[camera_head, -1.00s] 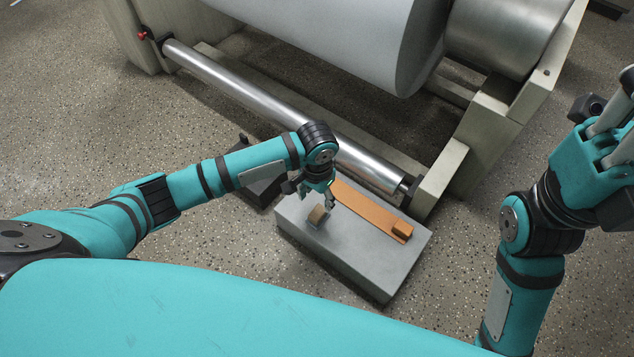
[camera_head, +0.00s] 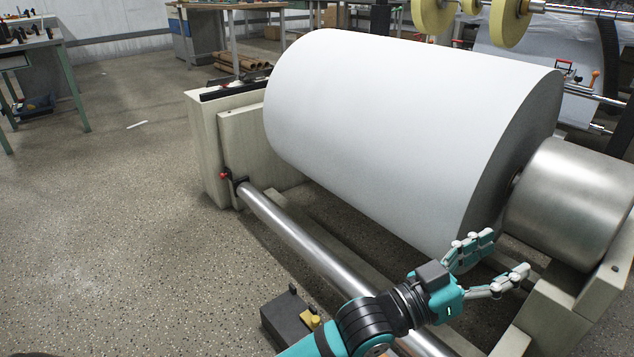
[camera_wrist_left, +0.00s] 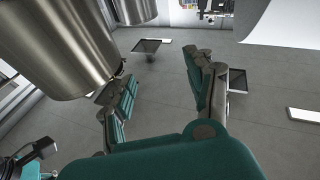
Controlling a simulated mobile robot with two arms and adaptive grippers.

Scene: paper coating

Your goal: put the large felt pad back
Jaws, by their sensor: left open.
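My left gripper (camera_head: 505,252) is open and empty in the head view, in front of the lower right end of the large white paper roll (camera_head: 400,135). Its fingers are spread apart, and no pad shows between them. I cannot make out the large felt pad in either current view. My right gripper is not in view.
A steel cylinder (camera_head: 572,205) stands right of the roll. A steel bar (camera_head: 300,235) runs below it. A dark box (camera_head: 285,315) with a yellow piece (camera_head: 311,319) is on the floor beside my arm. Open floor (camera_head: 110,230) lies to the left.

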